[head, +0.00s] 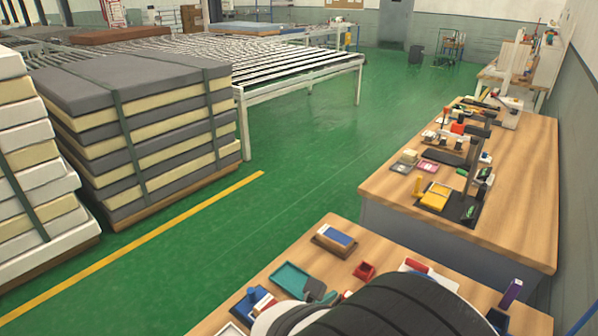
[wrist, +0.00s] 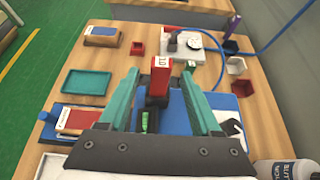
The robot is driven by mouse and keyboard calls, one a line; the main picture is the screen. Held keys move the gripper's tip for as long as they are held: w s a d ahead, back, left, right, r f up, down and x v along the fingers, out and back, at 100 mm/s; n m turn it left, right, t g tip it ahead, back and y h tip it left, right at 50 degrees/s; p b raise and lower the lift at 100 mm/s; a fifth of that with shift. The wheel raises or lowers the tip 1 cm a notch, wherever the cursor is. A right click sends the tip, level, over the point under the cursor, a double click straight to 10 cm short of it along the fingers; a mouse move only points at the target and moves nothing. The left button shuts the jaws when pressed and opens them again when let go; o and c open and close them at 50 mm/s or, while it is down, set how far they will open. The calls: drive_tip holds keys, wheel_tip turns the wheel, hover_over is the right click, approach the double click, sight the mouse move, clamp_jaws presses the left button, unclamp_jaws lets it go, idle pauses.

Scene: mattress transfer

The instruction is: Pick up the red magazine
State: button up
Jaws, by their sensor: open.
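The red magazine (wrist: 160,76), a red block with a pale numbered label at its far end, shows in the middle of the wrist view. Its near part looks dark. My gripper (wrist: 158,84) is open, with one teal finger to the left and one to the right of the magazine. Gaps show between the fingers and the red block, and I cannot tell their height difference.
A blue mat (wrist: 218,101) lies around the magazine. A teal tray (wrist: 87,82), a small red bin (wrist: 138,47) and a white fixture (wrist: 196,52) stand nearby. A bottle (wrist: 285,169) is at the lower right. Bare wood shows between the trays.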

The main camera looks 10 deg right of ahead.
drive_tip(key=shift+w+d+f, duration=0.15)
drive_tip(key=shift+w+d, duration=0.05)
drive_tip(key=shift+d, duration=0.05)
clamp_jaws()
